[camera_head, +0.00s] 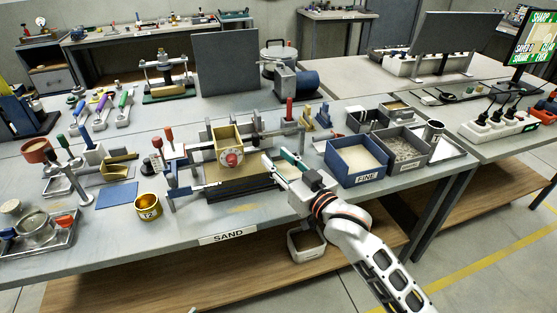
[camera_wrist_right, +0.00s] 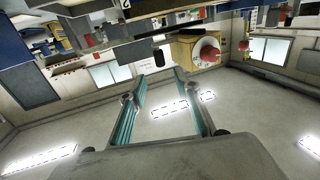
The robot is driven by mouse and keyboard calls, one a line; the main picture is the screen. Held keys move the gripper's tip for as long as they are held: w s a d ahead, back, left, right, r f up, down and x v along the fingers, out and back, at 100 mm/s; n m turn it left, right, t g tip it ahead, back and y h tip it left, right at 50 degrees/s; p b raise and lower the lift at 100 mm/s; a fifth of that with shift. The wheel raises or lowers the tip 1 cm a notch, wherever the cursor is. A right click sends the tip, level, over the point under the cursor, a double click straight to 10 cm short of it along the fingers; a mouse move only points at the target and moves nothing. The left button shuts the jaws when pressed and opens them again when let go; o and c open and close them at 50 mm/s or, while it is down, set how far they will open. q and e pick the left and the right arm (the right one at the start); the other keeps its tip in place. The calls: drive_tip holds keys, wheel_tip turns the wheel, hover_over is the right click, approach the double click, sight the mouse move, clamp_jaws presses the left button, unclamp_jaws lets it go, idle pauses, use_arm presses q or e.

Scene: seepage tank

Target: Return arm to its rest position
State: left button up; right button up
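My right arm reaches in from the lower right in the head view. Its gripper (camera_head: 275,158) is just right of the yellow box with a red knob (camera_head: 229,146), near the middle of the sand table. In the right wrist view, the two teal-padded fingers (camera_wrist_right: 160,76) are spread apart with nothing between them. The yellow box with the red knob also shows in that view (camera_wrist_right: 190,50), beyond the right fingertip. Whether the gripper touches the apparatus around the box cannot be told. My left gripper is not in view.
A blue bin labelled FINE (camera_head: 345,178) and a grey bin (camera_head: 401,150) stand right of the gripper. A brass cup (camera_head: 148,206) and blue mat (camera_head: 117,195) lie left. A dark upright panel (camera_head: 227,62) stands behind. A white bucket (camera_head: 306,246) sits on the shelf below.

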drive_tip(key=s+d+f+m+h, duration=0.1)
drive_tip(key=s+d+f, duration=0.2)
drive_tip(key=f, duration=0.3)
drive_tip(key=s+d+f+g+h, duration=0.1)
drive_tip(key=s+d+f, duration=0.2)
drive_tip(key=f, duration=0.2)
drive_tip(key=s+d+f+m+h, duration=0.1)
drive_tip(key=s+d+f+h, duration=0.1)
drive_tip(key=s+d+f, duration=0.3)
drive_tip(key=s+d+f+g+h, duration=0.1)
drive_tip(key=s+d+f, duration=0.3)
drive_tip(key=s+f, duration=0.3)
drive_tip(key=s+d+f+g+h, duration=0.2)
drive_tip(key=s+d+f, duration=0.3)
drive_tip(key=s+f, duration=0.3)
drive_tip(key=s, duration=0.2)
drive_tip(key=shift+s+f, duration=0.2)
drive_tip(key=shift+s, duration=0.2)
